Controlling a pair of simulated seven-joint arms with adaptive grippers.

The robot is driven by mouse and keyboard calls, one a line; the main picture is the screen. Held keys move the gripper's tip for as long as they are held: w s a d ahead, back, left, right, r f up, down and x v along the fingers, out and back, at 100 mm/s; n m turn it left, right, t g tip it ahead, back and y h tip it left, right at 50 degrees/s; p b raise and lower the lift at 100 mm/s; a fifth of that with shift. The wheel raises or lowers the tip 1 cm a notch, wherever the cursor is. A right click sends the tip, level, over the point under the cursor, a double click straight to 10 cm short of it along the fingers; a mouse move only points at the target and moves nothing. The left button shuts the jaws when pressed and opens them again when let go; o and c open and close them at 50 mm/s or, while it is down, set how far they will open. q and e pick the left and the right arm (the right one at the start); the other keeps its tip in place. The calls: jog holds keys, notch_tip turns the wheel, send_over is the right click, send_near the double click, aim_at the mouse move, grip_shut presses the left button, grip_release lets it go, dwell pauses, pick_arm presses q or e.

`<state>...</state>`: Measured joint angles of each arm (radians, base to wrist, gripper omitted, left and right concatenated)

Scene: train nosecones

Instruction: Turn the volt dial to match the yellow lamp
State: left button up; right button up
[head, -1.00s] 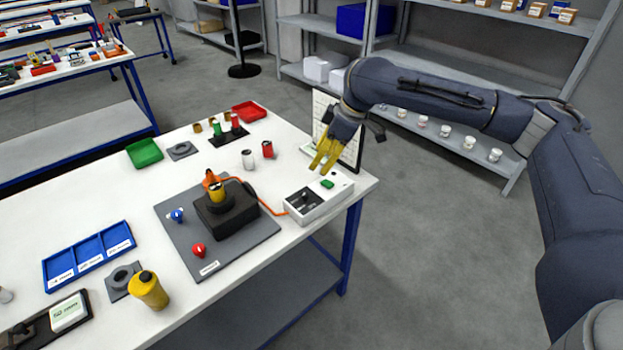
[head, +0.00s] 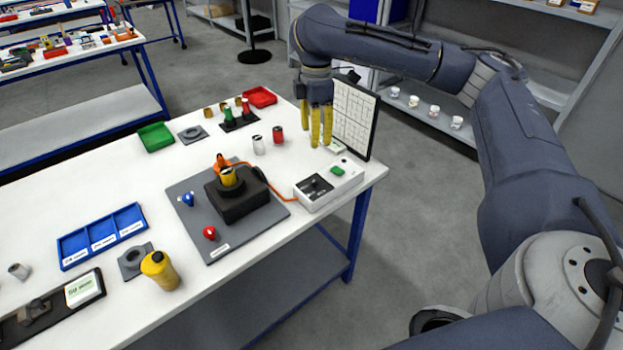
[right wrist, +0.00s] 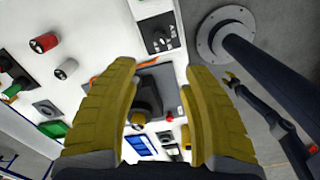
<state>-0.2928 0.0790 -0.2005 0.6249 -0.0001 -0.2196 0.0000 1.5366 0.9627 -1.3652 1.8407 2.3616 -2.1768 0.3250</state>
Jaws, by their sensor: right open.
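The volt dial is a black panel with a knob (head: 318,187) on a white-grey box (head: 345,185) at the table's right corner; in the right wrist view the panel (right wrist: 160,35) is at top centre. A yellow lamp (head: 229,177) stands in a black block, with an orange clip and cable at its top. My right gripper (head: 321,143), with yellow fingers, is open and empty, above and behind the box. Its spread fingers (right wrist: 163,75) frame the lower half of the right wrist view, apart from the dial. My left gripper is out of view.
A standing chart board (head: 355,117) is close to the right gripper. The orange cable (head: 275,190) runs to the box. A yellow cylinder (head: 159,270) and blue tray (head: 103,237) are left. The table's left middle is clear.

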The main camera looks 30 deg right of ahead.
send_over(315, 179)
jog(key=f, duration=0.7)
jog(key=shift+s+f, duration=0.2)
jog(key=shift+f, duration=0.15)
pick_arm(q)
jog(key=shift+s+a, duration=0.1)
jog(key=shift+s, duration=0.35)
pick_arm(e)
jog(key=shift+w+f, duration=0.1)
jog(key=shift+f, duration=4.15)
grip_shut()
